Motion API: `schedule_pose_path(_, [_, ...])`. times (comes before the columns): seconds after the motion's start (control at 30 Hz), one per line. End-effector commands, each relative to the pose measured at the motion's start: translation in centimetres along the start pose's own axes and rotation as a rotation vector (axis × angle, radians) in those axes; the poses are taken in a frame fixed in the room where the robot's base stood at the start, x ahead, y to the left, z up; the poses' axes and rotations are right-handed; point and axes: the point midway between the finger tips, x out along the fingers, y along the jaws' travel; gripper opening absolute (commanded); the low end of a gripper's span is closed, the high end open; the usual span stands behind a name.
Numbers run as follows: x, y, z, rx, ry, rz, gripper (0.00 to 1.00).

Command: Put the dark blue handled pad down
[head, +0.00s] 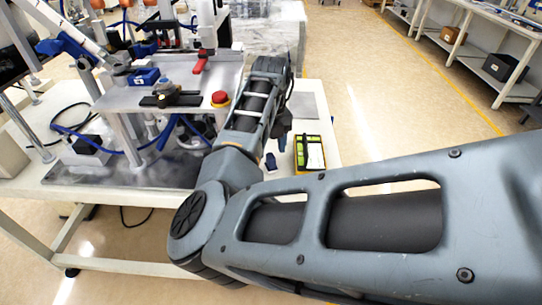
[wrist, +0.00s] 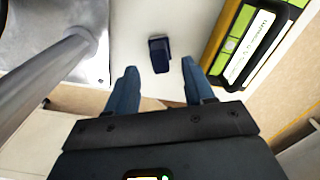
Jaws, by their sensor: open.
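The dark blue handled pad (wrist: 159,55) lies on the white table top (wrist: 130,42) in the wrist view, ahead of my gripper and roughly centred between its fingers. My gripper (wrist: 160,80) is open, with its two blue fingers apart and nothing between their tips. The pad looks apart from both fingers. In the head view, a small dark blue thing (head: 271,161) beside my arm looks like the pad. My fingertips are hidden by my arm in that view.
A yellow-green and black device (head: 309,152) with a white label lies right of the pad. A metal post (wrist: 50,70) and metal plate (wrist: 92,15) stand to the left. The bowl feeder rig with a red button (head: 220,98) fills the table's left. The table's edge is close.

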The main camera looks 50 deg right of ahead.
Motion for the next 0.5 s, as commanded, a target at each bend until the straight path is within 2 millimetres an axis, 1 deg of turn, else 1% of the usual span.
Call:
schedule_pose_path(0.03, [-1.1,0.0,0.1,0.002,-0.005,0.001,0.53])
schedule_pose_path(0.1, [-2.5,0.0,0.1,0.002,-0.004,0.001,0.53])
schedule_pose_path(0.3, [-6.0,0.0,0.0,0.001,-0.003,0.000,0.53])
schedule_pose_path(0.4, [-7.1,0.0,0.0,0.001,-0.001,0.001,0.53])
schedule_pose_path(0.5, [-7.8,0.0,0.0,0.000,-0.001,0.000,0.53])
